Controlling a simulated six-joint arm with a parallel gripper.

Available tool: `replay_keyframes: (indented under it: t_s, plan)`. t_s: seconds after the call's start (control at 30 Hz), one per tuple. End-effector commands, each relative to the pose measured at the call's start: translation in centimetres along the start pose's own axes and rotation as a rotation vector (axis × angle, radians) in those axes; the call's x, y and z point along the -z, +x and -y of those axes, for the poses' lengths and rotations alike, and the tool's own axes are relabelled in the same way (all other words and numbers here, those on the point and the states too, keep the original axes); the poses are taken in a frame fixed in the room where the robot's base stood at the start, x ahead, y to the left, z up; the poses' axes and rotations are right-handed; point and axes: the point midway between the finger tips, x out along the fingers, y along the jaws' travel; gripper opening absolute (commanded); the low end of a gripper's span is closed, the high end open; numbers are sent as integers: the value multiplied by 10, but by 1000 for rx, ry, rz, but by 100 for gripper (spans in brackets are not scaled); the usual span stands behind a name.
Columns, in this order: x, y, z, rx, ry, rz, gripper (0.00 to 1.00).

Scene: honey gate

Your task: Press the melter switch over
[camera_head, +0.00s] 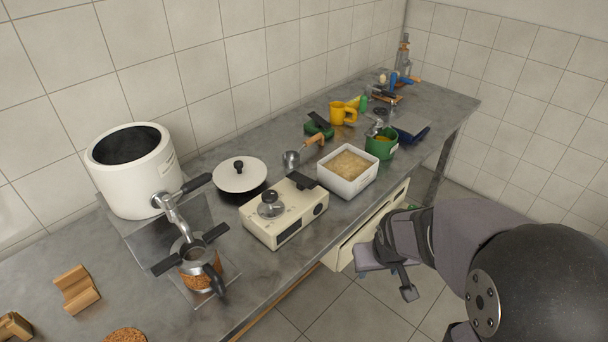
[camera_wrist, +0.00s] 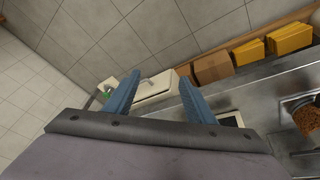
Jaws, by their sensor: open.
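A cream box-shaped unit (camera_head: 284,212) stands near the counter's front edge, with a round metal dial (camera_head: 271,205) on top. A black lever-like part (camera_head: 304,181) sits at its top right corner; I take this unit for the melter, but no label is readable. My gripper (camera_head: 384,274) is open and empty, out in front of the counter and lower right of the unit, clearly apart from it. In the wrist view my two blue fingers (camera_wrist: 158,94) are spread with nothing between them. The unit's controls do not show in the wrist view.
A cream drawer (camera_head: 362,228) stands open below the counter edge, near my gripper. A white tank (camera_head: 135,170) with a tap over a jar (camera_head: 202,270), a lidded pan (camera_head: 239,176) and a white tub (camera_head: 347,170) surround the unit. Yellow boxes (camera_wrist: 288,40) sit on a shelf.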

Motion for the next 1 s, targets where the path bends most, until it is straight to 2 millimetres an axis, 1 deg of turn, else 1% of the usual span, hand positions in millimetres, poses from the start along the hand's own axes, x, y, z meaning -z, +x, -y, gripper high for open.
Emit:
replay_keyframes:
  t_s: [0.03, 0.07, 0.1, 0.17, 0.2, 0.27, 0.3, 0.4, 0.5, 0.6, 0.7, 0.8, 0.83, 0.9, 1.0]
  plan:
    - [29, 20, -6, -13, -17, -83, 50]
    - [49, 27, -9, -17, -28, -140, 50]
    - [76, 36, -11, -20, -46, -219, 50]
    - [115, 47, -13, -15, -76, -337, 50]
    - [139, 53, -12, -6, -98, -414, 50]
    - [174, 60, -9, 16, -131, -527, 50]
    - [194, 63, -4, 37, -154, -603, 50]
    - [238, 70, 11, 110, -218, -779, 50]
    - [267, 73, 32, 212, -284, -938, 50]
    - [281, 74, 54, 330, -347, -1071, 50]
    - [283, 73, 73, 451, -402, -1174, 50]
    - [278, 72, 88, 562, -444, -1247, 50]
    - [272, 76, 90, 594, -440, -1256, 50]
    - [265, 78, 92, 659, -435, -1279, 50]
    - [260, 78, 97, 715, -426, -1280, 50]
